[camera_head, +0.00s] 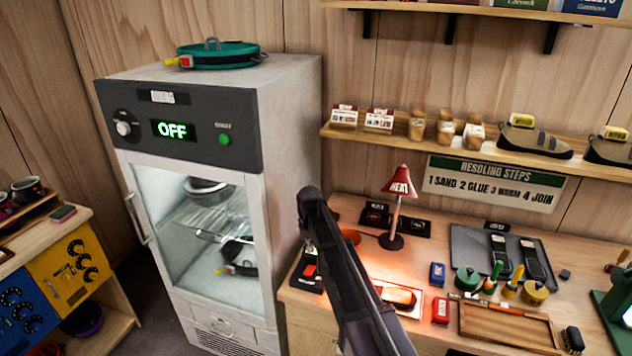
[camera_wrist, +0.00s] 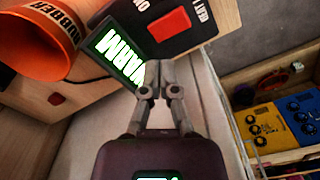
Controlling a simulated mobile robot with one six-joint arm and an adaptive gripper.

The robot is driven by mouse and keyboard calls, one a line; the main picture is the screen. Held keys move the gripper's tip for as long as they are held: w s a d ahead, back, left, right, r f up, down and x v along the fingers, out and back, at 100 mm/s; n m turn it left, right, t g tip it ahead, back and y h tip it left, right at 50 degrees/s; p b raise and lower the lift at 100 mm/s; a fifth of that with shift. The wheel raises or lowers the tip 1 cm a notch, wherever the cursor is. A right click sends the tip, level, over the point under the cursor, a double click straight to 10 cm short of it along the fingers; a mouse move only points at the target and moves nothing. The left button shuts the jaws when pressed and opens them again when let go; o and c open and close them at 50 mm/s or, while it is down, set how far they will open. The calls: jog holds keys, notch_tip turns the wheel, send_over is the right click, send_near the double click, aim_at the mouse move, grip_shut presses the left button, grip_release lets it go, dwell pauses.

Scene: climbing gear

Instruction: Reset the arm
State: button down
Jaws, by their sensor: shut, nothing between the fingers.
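My arm reaches up over the front left of the workbench in the head view. My gripper is shut and empty in the wrist view (camera_wrist: 150,90), with its fingertips together. Its fingers are hard to make out in the head view. Just beyond the fingertips in the wrist view is a lit green display reading WARM (camera_wrist: 118,58). Beside it is a dark switch panel with a red rocker switch (camera_wrist: 168,27). I cannot tell whether the fingertips touch the panel.
A cabinet (camera_head: 285,90) with an OFF display stands left of the workbench (camera_head: 350,207). A red heat lamp (camera_head: 398,183) shines on the bench near my arm. An orange cup (camera_wrist: 42,40) is close in the wrist view. A shelf (camera_head: 395,137) runs above the bench.

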jog(key=s+d+m, duration=0.8)
jog(key=s+d, duration=1.2)
jog(key=s, duration=0.3)
jog(key=shift+s+d, duration=0.2)
jog(key=shift+s, duration=0.05)
